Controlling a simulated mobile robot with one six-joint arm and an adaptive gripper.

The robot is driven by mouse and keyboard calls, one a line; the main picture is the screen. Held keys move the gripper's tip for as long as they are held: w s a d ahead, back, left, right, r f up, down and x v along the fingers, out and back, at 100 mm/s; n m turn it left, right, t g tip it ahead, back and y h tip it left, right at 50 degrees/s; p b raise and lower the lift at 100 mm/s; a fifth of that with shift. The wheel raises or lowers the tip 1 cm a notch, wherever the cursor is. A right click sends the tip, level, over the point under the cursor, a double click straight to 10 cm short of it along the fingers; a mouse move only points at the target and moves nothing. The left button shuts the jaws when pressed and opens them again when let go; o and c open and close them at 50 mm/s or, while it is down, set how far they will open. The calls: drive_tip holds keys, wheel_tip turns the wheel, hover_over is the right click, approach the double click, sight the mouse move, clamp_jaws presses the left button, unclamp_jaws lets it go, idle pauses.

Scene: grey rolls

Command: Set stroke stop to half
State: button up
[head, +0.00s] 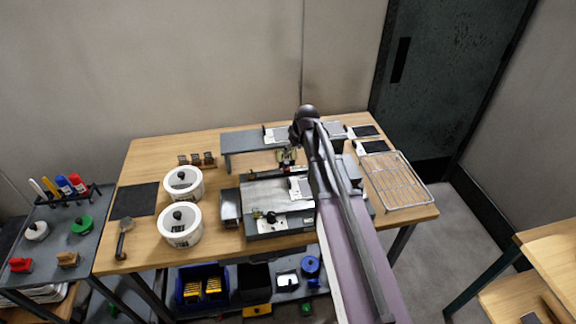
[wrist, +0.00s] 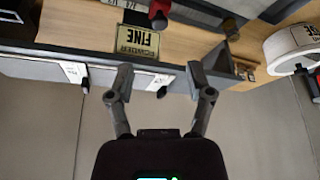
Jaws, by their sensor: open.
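A grey machine (head: 262,237) with a flat, light metal bed (head: 268,192) stands at the middle of the table, partly covered by my arm. A small dark knob with a red part (head: 271,217) sits at its front. I cannot tell which part is the stroke stop or where it is set. My gripper (wrist: 160,84) is open and empty in the wrist view, its two fingers spread apart. Ahead of it is a "POWDER FINE" plate (wrist: 137,42), with a dark red-based knob (wrist: 158,14) beyond. In the head view my arm largely hides the gripper.
Two white pots (head: 182,230) with black knobs stand left of the machine. A raised grey shelf (head: 250,141) runs along the back. A wire rack (head: 397,182) lies at the right. A side table (head: 62,235) with coloured items stands at the left. Bare wood shows between these.

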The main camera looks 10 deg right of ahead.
sight(287, 163)
drive_tip(key=shift+b+x, duration=4.35)
drive_tip(key=shift+x, duration=0.7)
drive_tip(key=shift+w+r, duration=0.1)
clamp_jaws()
